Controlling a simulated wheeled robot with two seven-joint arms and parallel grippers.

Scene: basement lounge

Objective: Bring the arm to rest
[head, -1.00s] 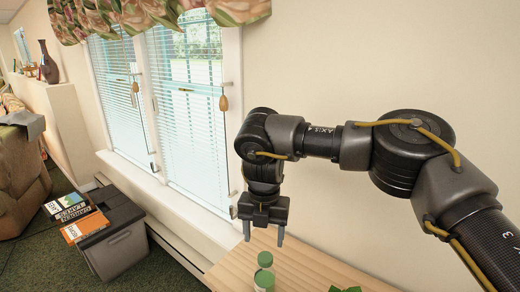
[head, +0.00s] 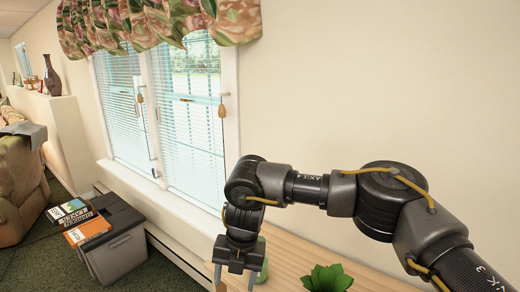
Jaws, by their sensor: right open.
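My right arm comes in from the lower right of the head view. Its gripper (head: 234,277) hangs down over the left end of a light wooden table. The two fingers are apart, and I see nothing held between them. The fingertips are at or past the bottom edge of the picture. A green-topped container (head: 262,262) stands on the table just behind and to the right of the gripper, partly hidden by it. My left arm is not in view.
The wooden table (head: 290,254) stands against the wall. A green leafy plant (head: 326,278) is on it at the bottom. A grey bin (head: 115,245) with books (head: 88,231) on top stands on the floor at left, near an armchair (head: 20,185). The windows (head: 185,120) are behind.

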